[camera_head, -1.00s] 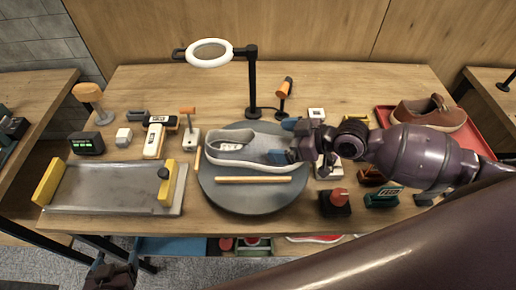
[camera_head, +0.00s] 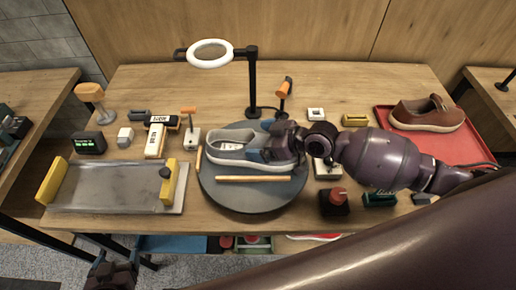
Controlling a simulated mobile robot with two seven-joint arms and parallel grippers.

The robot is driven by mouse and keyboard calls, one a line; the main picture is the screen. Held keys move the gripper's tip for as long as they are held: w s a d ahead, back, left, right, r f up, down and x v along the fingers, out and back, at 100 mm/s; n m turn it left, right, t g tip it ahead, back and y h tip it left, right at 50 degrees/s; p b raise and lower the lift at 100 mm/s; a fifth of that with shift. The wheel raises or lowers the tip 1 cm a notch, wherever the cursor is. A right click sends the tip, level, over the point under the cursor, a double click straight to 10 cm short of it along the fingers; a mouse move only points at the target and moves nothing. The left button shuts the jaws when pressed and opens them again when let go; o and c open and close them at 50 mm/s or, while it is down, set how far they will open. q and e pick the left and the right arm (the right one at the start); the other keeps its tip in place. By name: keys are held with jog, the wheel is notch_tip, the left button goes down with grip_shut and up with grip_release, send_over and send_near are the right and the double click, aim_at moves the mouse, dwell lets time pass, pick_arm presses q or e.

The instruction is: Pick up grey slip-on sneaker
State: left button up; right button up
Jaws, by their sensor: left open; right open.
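The grey slip-on sneaker (camera_head: 232,150) with a white sole lies on the round dark turntable (camera_head: 236,197) in the middle of the table, its toe to the right. My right gripper (camera_head: 268,142) is at the toe end, its blue-tipped fingers open, one on the far side and one on the near side of the shoe. The toe is partly hidden by the gripper; I cannot tell whether the fingers touch it. My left gripper (camera_head: 110,276) is at the bottom left, low in front of the table, open and away from the sneaker.
A wooden stick (camera_head: 253,179) lies on the turntable in front of the shoe. A ring lamp (camera_head: 210,53) stands behind. A red tray (camera_head: 450,148) with a brown shoe (camera_head: 427,114) is at right. A metal tray with yellow ends (camera_head: 112,186) is at left.

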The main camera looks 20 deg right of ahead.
jog(key=shift+c, duration=0.5)
jog(key=c, duration=0.7)
jog(key=shift+c, duration=0.4)
jog(key=shift+r, duration=0.1)
jog(key=shift+r, duration=0.15)
jog(key=shift+c, duration=0.6)
notch_tip(320, 180, up, 20)
jog(key=shift+f+p, duration=0.15)
jog(key=shift+p, duration=0.2)
jog(key=shift+c, duration=0.5)
